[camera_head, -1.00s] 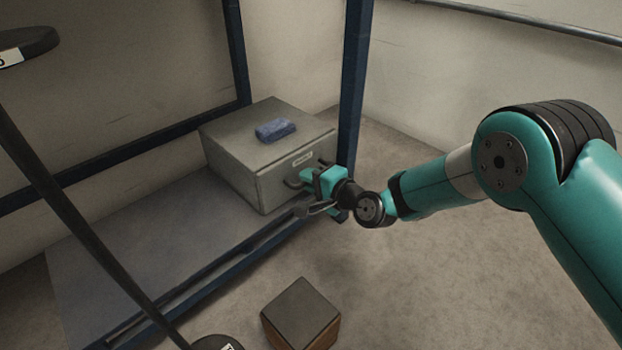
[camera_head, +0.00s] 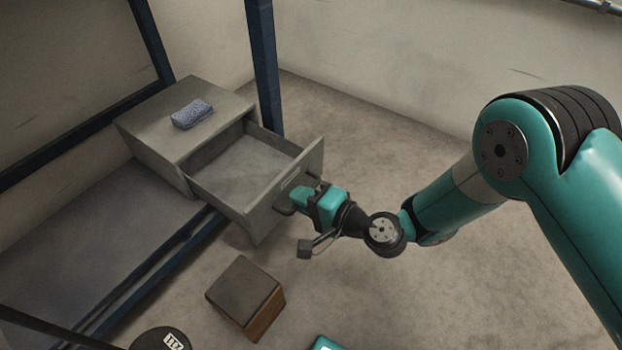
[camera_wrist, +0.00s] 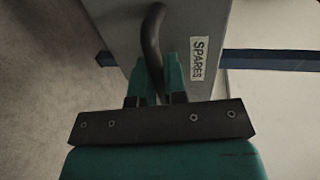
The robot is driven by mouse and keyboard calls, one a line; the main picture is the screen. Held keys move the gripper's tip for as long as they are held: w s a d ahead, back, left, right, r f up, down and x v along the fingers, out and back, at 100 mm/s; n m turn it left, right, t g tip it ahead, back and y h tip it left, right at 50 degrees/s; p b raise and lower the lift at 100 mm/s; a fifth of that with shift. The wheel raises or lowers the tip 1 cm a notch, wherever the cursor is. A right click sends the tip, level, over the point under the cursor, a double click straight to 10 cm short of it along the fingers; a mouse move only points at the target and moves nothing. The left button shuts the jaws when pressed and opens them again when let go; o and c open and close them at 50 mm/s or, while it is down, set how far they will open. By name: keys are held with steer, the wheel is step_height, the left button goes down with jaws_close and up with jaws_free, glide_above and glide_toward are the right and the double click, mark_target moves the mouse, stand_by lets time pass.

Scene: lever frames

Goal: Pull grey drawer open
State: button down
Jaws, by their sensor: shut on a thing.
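The grey drawer (camera_head: 245,172) stands well out of its grey cabinet (camera_head: 160,128) in the head view. The part of its inside that shows looks empty. Its front panel carries a dark curved handle (camera_wrist: 153,45) and a white label reading SPARES (camera_wrist: 199,60) in the wrist view. My gripper (camera_head: 296,200) is at the drawer front, shut on the handle. In the wrist view its two teal fingers (camera_wrist: 158,80) sit on both sides of the handle bar. Part of the handle is hidden by the fingers.
A blue-grey block (camera_head: 192,114) lies on the cabinet top. The cabinet sits on a low shelf (camera_head: 110,225) with dark blue posts (camera_head: 263,60). A brown box (camera_head: 245,297) with a dark top stands on the floor below the drawer. Open floor (camera_head: 370,140) lies to the right.

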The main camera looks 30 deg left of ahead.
steer(key=shift+s+d, duration=0.1)
steer(key=shift+d, duration=0.35)
steer(key=c, duration=1.2)
jaws_free()
steer(key=shift+d, duration=0.1)
